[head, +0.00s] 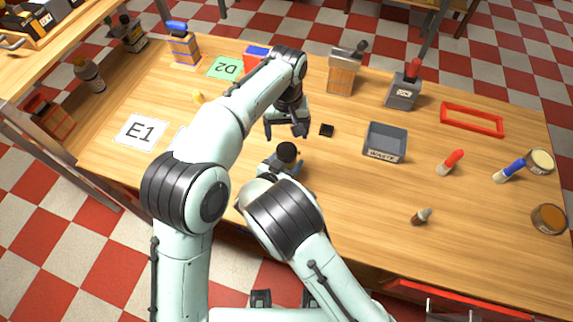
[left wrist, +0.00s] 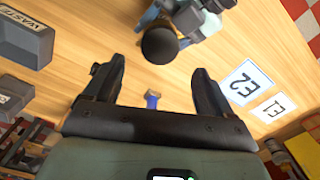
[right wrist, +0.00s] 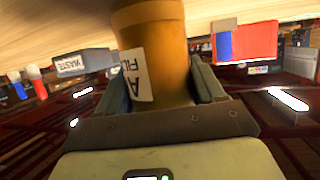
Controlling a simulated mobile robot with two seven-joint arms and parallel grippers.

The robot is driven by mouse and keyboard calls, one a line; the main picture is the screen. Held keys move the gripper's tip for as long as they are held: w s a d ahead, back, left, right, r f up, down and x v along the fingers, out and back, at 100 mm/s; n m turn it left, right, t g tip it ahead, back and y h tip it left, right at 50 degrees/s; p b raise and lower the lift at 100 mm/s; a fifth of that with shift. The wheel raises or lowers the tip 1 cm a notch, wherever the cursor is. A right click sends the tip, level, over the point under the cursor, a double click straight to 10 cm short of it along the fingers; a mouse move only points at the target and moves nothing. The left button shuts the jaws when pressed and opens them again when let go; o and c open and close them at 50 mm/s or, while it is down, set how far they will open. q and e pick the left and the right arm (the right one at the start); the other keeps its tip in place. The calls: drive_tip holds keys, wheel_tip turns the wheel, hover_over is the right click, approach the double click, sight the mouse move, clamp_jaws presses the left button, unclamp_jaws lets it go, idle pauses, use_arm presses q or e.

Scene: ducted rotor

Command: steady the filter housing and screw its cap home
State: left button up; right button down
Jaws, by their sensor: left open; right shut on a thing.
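The filter housing (right wrist: 165,45) is an orange-brown cylinder with a white lettered label in the right wrist view. My right gripper (right wrist: 160,90) is shut around its sides. In the head view a dark round cap (head: 287,150) tops the held housing; the body below is mostly hidden by my right arm. The cap also shows in the left wrist view (left wrist: 159,46), beside my right gripper. How far it is seated cannot be told. My left gripper (head: 287,133) is open and empty, just beyond the cap in the head view. Its spread fingers (left wrist: 153,92) show in the left wrist view.
A grey waste bin (head: 385,142) stands farther right, with a red frame (head: 472,119) and a red-handled tool (head: 450,162) beyond. A marked E1 sheet (head: 140,132) lies left. The front middle-right table is mostly clear.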

sight(286, 150)
use_arm(q)
drive_tip(key=shift+f, duration=4)
drive_tip(key=c, duration=1.1)
drive_tip(key=shift+m, duration=0.9)
drive_tip(key=o, duration=1.3)
drive_tip(key=shift+c, duration=0.2)
wheel_tip(286, 150, up, 12)
